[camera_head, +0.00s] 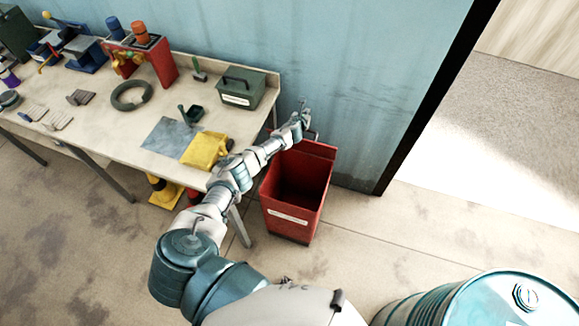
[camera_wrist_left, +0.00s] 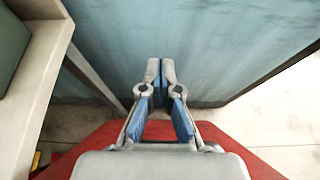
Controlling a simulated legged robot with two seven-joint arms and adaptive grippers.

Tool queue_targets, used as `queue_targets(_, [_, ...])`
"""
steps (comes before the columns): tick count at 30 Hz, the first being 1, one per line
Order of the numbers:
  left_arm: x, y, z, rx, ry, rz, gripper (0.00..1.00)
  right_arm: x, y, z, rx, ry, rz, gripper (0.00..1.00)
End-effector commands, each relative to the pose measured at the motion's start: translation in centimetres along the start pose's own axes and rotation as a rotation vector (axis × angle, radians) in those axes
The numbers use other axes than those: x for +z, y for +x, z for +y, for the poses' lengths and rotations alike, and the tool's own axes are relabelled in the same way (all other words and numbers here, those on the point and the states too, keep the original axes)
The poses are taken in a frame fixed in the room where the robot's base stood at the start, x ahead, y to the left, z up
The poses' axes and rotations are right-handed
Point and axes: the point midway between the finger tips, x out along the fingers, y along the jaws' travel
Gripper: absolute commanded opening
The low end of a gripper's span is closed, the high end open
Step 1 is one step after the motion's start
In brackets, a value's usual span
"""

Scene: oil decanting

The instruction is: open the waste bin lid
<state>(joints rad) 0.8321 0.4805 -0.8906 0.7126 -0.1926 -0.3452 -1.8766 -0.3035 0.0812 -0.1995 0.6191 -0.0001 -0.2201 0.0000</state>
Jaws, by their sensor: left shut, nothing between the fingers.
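The red waste bin (camera_head: 291,218) stands on the floor at the right end of the workbench. Its top is open and its dark interior shows. The bin's red lid (camera_head: 319,149) stands raised at the back edge. My left arm reaches across the bin's left side. My left gripper (camera_head: 304,106) is past the back of the bin, near the blue wall. In the left wrist view my left gripper (camera_wrist_left: 161,72) has its fingertips together with nothing between them, and red surface of the bin (camera_wrist_left: 257,162) shows below it. My right gripper is not in view.
A teal drum (camera_head: 480,305) stands at the front right. Floor between bin and drum is clear.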

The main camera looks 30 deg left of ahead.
Motion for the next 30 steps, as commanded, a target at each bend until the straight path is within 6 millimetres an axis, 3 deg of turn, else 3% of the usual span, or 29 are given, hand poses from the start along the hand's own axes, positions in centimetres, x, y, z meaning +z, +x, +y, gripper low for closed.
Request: queue_targets(30, [0.44,-0.31,0.16,0.000,-0.001,0.000,0.00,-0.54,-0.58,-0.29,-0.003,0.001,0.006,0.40])
